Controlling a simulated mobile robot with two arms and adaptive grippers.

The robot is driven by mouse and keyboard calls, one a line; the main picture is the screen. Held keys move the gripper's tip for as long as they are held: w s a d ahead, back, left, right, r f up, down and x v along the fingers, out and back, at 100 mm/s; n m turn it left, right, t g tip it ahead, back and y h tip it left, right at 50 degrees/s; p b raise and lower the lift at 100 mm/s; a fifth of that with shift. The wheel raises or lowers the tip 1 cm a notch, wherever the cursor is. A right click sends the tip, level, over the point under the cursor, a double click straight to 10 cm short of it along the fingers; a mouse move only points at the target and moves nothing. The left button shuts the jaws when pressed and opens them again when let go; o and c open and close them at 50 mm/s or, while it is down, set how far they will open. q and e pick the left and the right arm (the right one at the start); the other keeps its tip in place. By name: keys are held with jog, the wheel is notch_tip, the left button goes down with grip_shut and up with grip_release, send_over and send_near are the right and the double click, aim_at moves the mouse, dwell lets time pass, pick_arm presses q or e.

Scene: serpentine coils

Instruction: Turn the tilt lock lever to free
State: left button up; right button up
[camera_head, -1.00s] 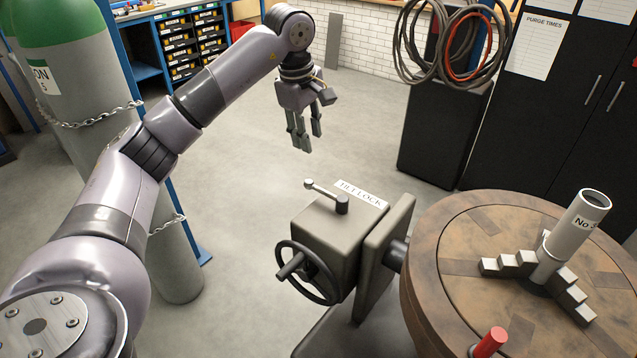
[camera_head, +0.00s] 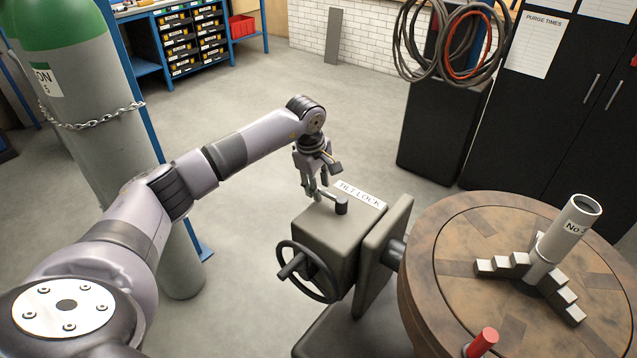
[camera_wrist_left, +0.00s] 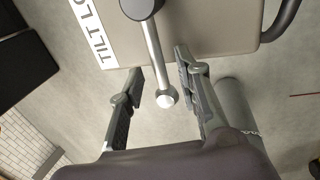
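The tilt lock lever stands on top of a grey gearbox (camera_head: 322,236) beside the "TILT LOCK" label (camera_head: 360,195). Its dark pivot hub (camera_head: 341,205) is in the head view, and its silver arm points left toward my left gripper (camera_head: 318,190). In the left wrist view the lever's silver arm (camera_wrist_left: 155,58) ends in a round knob (camera_wrist_left: 166,98). My left gripper (camera_wrist_left: 158,108) is open there, with one finger on each side of the knob and visible gaps to both. In the head view the fingers partly hide the knob end. My right gripper is not in view.
A black handwheel (camera_head: 308,272) is on the gearbox's front side. A round table (camera_head: 425,270) with a stepped clamp and tube (camera_head: 565,240) stands at right. A chained gas cylinder (camera_head: 85,150) stands at left, near my arm. The floor behind the gearbox is clear.

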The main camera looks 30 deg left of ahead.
pick_arm(q)
jog(key=shift+c, duration=0.2)
grip_shut()
dwell(0.7)
